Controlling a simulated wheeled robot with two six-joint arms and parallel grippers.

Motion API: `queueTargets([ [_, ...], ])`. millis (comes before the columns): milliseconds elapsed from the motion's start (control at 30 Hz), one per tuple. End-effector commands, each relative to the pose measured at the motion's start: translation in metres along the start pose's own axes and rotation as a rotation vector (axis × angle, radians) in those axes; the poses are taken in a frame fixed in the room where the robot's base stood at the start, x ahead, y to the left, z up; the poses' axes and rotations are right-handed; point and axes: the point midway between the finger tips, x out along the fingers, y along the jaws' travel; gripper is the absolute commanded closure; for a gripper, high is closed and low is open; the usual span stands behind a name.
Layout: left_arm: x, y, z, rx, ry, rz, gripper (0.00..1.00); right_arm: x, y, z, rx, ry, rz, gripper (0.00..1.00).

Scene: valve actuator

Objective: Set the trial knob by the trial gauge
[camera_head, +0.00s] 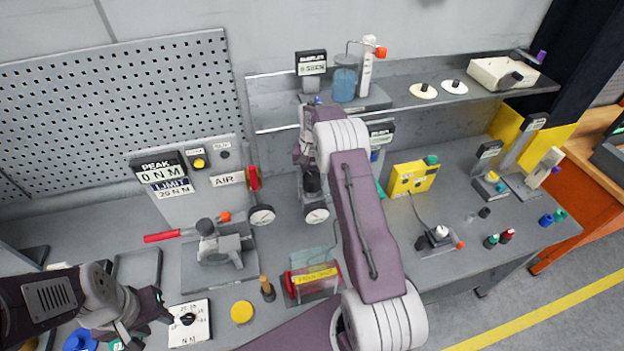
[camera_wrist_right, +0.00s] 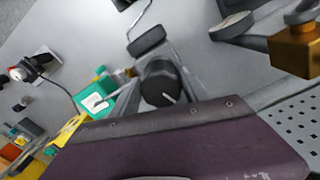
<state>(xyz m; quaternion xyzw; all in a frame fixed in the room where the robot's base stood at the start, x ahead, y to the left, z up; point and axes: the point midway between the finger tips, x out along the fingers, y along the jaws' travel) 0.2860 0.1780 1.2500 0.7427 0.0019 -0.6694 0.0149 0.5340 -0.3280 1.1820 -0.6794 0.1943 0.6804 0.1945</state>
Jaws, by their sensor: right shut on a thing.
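A black knob with a white pointer line (camera_wrist_right: 160,85) sits between the fingers of my right gripper (camera_wrist_right: 158,92) in the right wrist view. The right gripper is shut on it. In the head view my right arm covers much of this area, and the right gripper (camera_head: 311,172) points down at the bench. A round white-faced gauge (camera_head: 317,214) stands just in front of it; its reading is too small to tell. I cannot read a trial label on knob or gauge. My left gripper (camera_head: 146,318) appears open and empty, left of a white dial plate with a black knob (camera_head: 190,322).
A second gauge (camera_head: 262,215) stands by the AIR panel. A vise-like fixture with a red handle (camera_head: 215,243), a red cylinder (camera_head: 313,280) and a yellow box (camera_head: 412,178) are around the arm. A shelf (camera_head: 440,95) runs behind.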

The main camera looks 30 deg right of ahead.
Motion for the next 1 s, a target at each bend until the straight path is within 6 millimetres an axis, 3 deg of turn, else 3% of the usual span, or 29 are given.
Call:
queueTargets([
  [600,0.0101,-0.0002,0.0011,0.0,0.0,0.0,0.64,-0.0013,-0.0024,-0.0023,0.559,0.006,-0.001,0.87],
  [1000,0.0115,-0.0002,0.0012,0.0,0.0,0.0,0.64,-0.0021,-0.0031,-0.0036,0.797,0.008,-0.003,0.87],
])
